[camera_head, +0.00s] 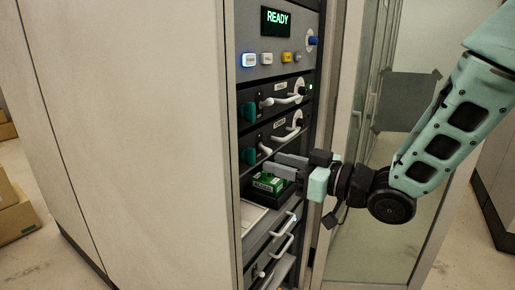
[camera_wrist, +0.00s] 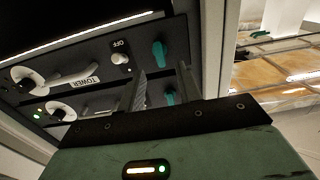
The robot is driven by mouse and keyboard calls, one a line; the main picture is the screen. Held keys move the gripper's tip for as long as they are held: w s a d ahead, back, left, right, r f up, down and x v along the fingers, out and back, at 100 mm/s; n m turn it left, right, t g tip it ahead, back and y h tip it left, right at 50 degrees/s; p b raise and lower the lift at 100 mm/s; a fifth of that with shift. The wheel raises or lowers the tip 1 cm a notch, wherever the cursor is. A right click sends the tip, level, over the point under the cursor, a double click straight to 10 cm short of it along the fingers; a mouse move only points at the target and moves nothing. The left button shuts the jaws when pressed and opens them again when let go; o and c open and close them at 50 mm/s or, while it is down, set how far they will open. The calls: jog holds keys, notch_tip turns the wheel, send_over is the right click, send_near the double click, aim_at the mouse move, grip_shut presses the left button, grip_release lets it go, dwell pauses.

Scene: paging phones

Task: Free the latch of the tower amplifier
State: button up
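The tower amplifier (camera_head: 272,138) is the lower of two black drawer units in the rack; its TOWER label (camera_wrist: 78,81) shows in the wrist view. Its teal latch (camera_head: 248,156) is at the left end in the head view. In the wrist view this latch (camera_wrist: 159,53) appears beyond the fingertips, between the two fingers in the picture. A white switch (camera_wrist: 120,59) sits beside it near the word OFF. My gripper (camera_head: 273,164) is open and empty, in front of the rack just below the tower unit. I see no contact with the latch.
A similar unit (camera_head: 272,98) with its own teal latch (camera_head: 249,112) is above. A READY display (camera_head: 276,22) and buttons are at the top. A glass door (camera_head: 385,160) stands open at right.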

aim_at(255, 157)
jog(key=p+x, duration=0.1)
jog(key=x, duration=0.5)
jog(key=shift+c, duration=0.3)
grip_shut()
